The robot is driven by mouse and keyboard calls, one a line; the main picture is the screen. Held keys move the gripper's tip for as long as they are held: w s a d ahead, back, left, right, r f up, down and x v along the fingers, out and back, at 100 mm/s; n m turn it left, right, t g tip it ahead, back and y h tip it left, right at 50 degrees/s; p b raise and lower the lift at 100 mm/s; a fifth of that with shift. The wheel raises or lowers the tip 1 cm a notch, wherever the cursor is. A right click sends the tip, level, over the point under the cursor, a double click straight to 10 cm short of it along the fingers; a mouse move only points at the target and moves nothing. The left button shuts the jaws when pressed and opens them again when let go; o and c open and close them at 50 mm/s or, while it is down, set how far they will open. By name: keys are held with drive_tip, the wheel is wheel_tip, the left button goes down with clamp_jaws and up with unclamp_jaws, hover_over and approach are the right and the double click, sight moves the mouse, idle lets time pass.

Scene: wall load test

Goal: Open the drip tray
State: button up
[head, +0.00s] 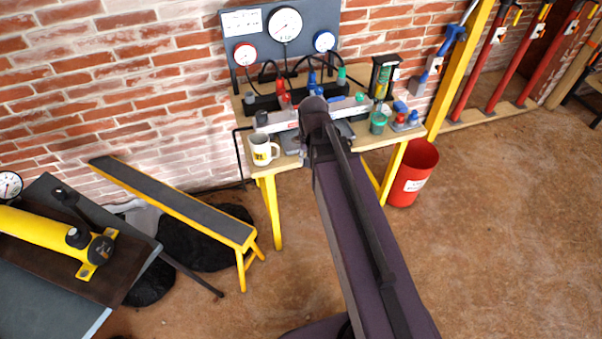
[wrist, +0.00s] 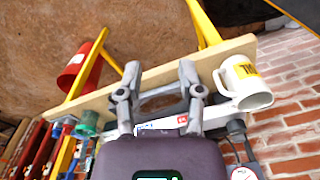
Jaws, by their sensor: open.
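My gripper (wrist: 160,72) is open in the wrist view, its two fingers apart over the front edge of the wooden bench (wrist: 225,52). A grey bar-like part, which may be the drip tray's handle (wrist: 160,91), shows between the fingers. I cannot tell whether the fingers touch it. Behind it is a white front with a red label (wrist: 165,123), partly hidden by my gripper. In the head view my arm hides the gripper and most of this area. The unit's pale front (head: 282,127) shows left of my arm.
A white mug (head: 262,149) stands on the bench at the left, close to my gripper in the wrist view (wrist: 243,84). A green cup (head: 378,123) stands at the right. A red bin (head: 412,174) and a yellow-legged low bench (head: 170,195) flank the bench.

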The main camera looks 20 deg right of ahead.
drive_tip(key=s+a+n, duration=0.4)
drive_tip(key=s, duration=0.1)
drive_tip(key=shift+r, duration=0.1)
idle(0.5)
